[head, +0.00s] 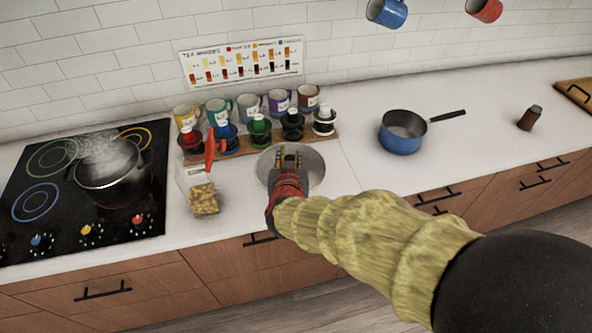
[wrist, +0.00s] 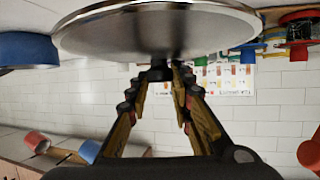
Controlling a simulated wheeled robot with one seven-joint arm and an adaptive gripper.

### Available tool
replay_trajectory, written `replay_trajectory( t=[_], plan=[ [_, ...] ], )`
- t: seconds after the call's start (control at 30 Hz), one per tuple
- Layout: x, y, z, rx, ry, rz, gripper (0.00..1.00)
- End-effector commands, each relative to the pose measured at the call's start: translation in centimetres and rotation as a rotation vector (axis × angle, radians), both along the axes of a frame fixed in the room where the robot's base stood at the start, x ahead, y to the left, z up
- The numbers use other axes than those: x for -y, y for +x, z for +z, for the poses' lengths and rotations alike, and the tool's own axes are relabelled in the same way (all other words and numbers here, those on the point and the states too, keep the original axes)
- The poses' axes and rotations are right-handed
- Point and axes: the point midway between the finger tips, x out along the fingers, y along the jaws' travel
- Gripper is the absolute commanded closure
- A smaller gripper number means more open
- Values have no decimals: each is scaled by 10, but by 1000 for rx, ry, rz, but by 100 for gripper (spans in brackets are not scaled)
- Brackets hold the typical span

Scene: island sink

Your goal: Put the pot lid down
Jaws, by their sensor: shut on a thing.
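The round silver pot lid (head: 313,164) is held level at the counter, in front of the row of mugs. It fills the top of the wrist view (wrist: 160,30), which is upside down. My gripper (head: 290,160) is above the lid, shut on its dark knob (wrist: 160,73). I cannot tell whether the lid touches the counter. The dark pot (head: 115,190) stands uncovered and steaming on the black cooktop, left of the lid.
Several mugs (head: 249,107) and coloured bottles (head: 292,124) stand on a wooden board just behind the lid. A clear container with a red-handled item (head: 203,198) is close on the left. A blue saucepan (head: 401,140) stands right. The counter (head: 352,166) between is clear.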

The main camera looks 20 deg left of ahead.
Motion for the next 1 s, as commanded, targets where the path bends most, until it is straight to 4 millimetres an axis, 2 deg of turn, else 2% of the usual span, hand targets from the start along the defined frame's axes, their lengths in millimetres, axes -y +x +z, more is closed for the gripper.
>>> replay_trajectory(
  t=[0.03,0.1,0.33,0.57,0.8,1.0],
  plan=[
    [4,13,-9,1,0,-4,100],
    [6,22,-25,0,-3,-3,100],
    [10,44,-50,1,-1,-1,100],
    [12,53,-61,0,0,-1,100],
    [12,56,-93,1,0,0,100],
    [12,56,-92,2,1,1,100]
  ],
)
